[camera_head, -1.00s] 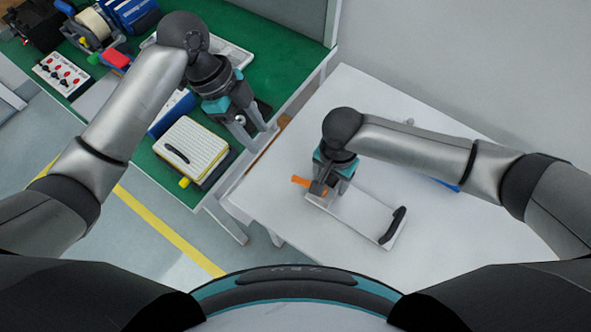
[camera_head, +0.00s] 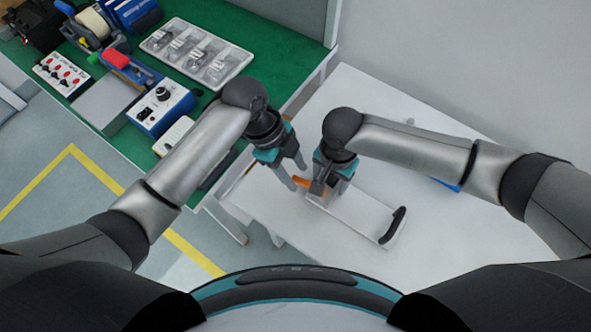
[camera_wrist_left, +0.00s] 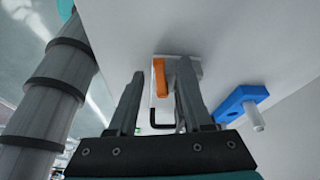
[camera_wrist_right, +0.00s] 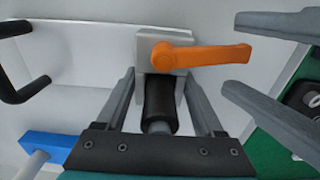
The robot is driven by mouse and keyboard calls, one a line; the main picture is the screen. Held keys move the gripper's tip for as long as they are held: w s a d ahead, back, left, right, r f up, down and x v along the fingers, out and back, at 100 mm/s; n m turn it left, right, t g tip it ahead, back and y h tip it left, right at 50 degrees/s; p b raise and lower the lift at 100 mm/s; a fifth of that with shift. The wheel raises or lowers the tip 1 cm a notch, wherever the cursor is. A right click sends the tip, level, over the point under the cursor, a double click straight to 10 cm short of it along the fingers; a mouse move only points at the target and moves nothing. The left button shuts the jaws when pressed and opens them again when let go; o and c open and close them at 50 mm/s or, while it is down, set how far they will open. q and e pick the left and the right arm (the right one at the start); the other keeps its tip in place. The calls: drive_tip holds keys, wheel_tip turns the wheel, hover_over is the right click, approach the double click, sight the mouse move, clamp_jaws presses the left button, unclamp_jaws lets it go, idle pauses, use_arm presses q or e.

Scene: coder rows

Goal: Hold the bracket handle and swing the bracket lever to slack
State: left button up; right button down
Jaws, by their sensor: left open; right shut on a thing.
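The bracket is a pale grey plate (camera_head: 355,215) on the white table, with a metal block and an orange lever (camera_head: 304,182) at its left end. In the right wrist view the lever (camera_wrist_right: 205,55) points right from its pivot. My right gripper (camera_head: 320,188) is shut on the bracket handle, a black cylindrical grip (camera_wrist_right: 160,103) below the block. A second, bent black handle (camera_head: 393,225) stands at the plate's right end. My left gripper (camera_head: 295,175) is open beside the lever; in the left wrist view the lever (camera_wrist_left: 160,78) appears between its fingers. I see no contact there.
A blue part (camera_wrist_left: 240,103) with a pale peg lies on the table beyond my right arm. The green bench (camera_head: 215,95) at left holds a tray of bagged parts (camera_head: 196,53), a blue-and-white control box (camera_head: 160,107) and other gear. The table's right side is mostly clear.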

use_arm(q)
drive_tip(key=shift+s+d+f, duration=0.1)
drive_tip(key=shift+d+f, duration=0.05)
drive_tip(key=shift+f, duration=0.2)
drive_tip(key=shift+c, duration=0.2)
clamp_jaws()
idle(1.0)
